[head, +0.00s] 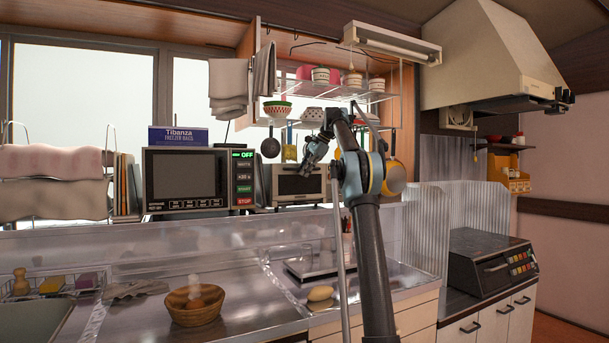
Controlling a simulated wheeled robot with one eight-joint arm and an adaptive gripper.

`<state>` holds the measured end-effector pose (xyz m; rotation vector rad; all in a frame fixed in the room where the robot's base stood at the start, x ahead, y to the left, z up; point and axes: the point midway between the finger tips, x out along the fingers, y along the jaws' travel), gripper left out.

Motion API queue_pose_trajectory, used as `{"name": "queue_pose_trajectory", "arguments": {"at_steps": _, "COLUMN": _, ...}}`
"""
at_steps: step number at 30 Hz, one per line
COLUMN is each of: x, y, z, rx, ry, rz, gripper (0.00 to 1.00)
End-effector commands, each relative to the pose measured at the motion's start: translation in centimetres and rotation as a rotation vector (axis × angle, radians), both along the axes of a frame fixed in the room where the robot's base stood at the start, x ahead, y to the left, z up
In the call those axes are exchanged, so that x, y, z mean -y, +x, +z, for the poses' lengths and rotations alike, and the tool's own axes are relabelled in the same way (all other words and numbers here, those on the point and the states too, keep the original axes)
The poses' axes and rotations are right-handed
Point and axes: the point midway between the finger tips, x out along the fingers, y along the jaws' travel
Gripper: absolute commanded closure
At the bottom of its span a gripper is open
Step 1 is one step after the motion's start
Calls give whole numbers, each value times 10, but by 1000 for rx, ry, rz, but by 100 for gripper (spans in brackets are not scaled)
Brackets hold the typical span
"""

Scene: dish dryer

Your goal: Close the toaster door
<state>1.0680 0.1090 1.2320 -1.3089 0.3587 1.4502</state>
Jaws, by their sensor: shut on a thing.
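The toaster (274,188) is a small pale oven on the back ledge, just right of the microwave. Its door (298,185) with a dark window faces me and looks upright. A small gap at its edge cannot be told from here. My gripper (307,170) is at the upper front of the toaster, in front of the door's top edge, with my arm reaching up from the lower right. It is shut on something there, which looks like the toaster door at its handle. The fingertips are small and dark, so the exact contact is hidden.
The microwave (190,180) stands close on the left with a freezer bag box (178,136) on top. Pans (271,147) hang behind the toaster, under a wire shelf (325,90) of bowls. A wooden bowl (193,304) is on the counter below. A stove (490,265) is at right.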

Motion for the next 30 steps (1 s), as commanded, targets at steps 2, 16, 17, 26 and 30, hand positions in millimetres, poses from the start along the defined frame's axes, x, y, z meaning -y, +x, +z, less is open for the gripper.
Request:
{"name": "queue_pose_trajectory", "arguments": {"at_steps": 2, "x": -2, "y": 3, "z": 2, "rx": 9, "ry": 7, "rz": -6, "gripper": 100}}
{"name": "queue_pose_trajectory", "arguments": {"at_steps": 16, "x": -2, "y": 2, "z": 2, "rx": 7, "ry": 6, "rz": -4, "gripper": 79}}
{"name": "queue_pose_trajectory", "arguments": {"at_steps": 17, "x": -2, "y": 2, "z": 2, "rx": 7, "ry": 6, "rz": -4, "gripper": 79}}
{"name": "queue_pose_trajectory", "arguments": {"at_steps": 26, "x": 10, "y": -3, "z": 22, "rx": 6, "ry": 6, "rz": -4, "gripper": 79}}
{"name": "queue_pose_trajectory", "arguments": {"at_steps": 30, "x": 16, "y": -4, "z": 32, "rx": 6, "ry": 7, "rz": -4, "gripper": 79}}
